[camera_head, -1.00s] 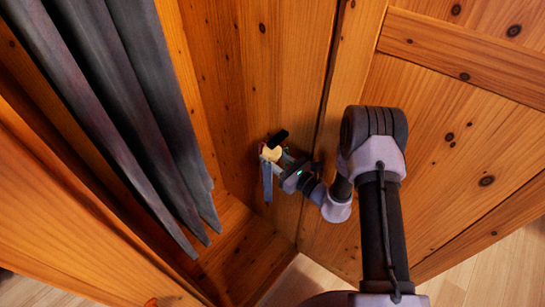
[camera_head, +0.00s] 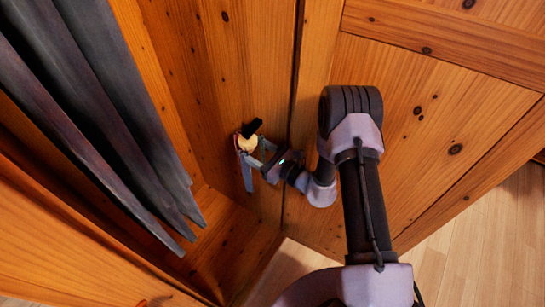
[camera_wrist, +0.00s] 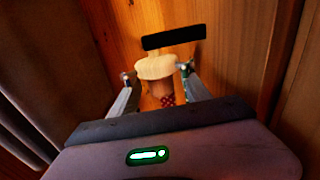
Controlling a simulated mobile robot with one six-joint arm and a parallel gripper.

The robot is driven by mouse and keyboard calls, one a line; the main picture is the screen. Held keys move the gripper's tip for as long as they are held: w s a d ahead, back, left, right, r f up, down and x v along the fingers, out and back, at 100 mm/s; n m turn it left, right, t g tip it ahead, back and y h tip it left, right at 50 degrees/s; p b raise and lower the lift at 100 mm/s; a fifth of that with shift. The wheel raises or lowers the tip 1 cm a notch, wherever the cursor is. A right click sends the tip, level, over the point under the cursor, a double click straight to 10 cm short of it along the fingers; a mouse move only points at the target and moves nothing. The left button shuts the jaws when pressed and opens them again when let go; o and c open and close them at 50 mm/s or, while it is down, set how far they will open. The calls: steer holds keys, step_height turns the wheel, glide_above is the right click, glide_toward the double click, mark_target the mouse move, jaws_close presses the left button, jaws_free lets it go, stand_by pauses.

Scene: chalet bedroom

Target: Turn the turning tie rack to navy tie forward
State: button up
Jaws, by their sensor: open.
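The tie rack (camera_head: 247,144) is a small pale wooden round piece under a black bracket (camera_head: 252,128) on the inner wardrobe wall. A blue-grey tie (camera_head: 246,175) hangs from its near left side in the head view. In the wrist view the rack's pale top (camera_wrist: 156,67) is ahead, with a brown tie (camera_wrist: 162,88) and a red dotted tie (camera_wrist: 168,99) below. My gripper (camera_head: 257,155) is open at the rack. In the wrist view its fingers (camera_wrist: 157,73) stand on either side of the rack; I cannot tell whether they touch it. Which side faces forward is unclear.
Long dark grey garments (camera_head: 90,120) hang at the left of the wardrobe. A wooden panel (camera_head: 430,120) stands right, behind my arm. The wardrobe floor (camera_head: 235,240) beneath the rack looks clear.

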steer(key=p+v, duration=0.3)
steer(key=v, duration=1.2)
steer(key=shift+s+d, duration=0.15)
steer(key=shift+s, duration=0.15)
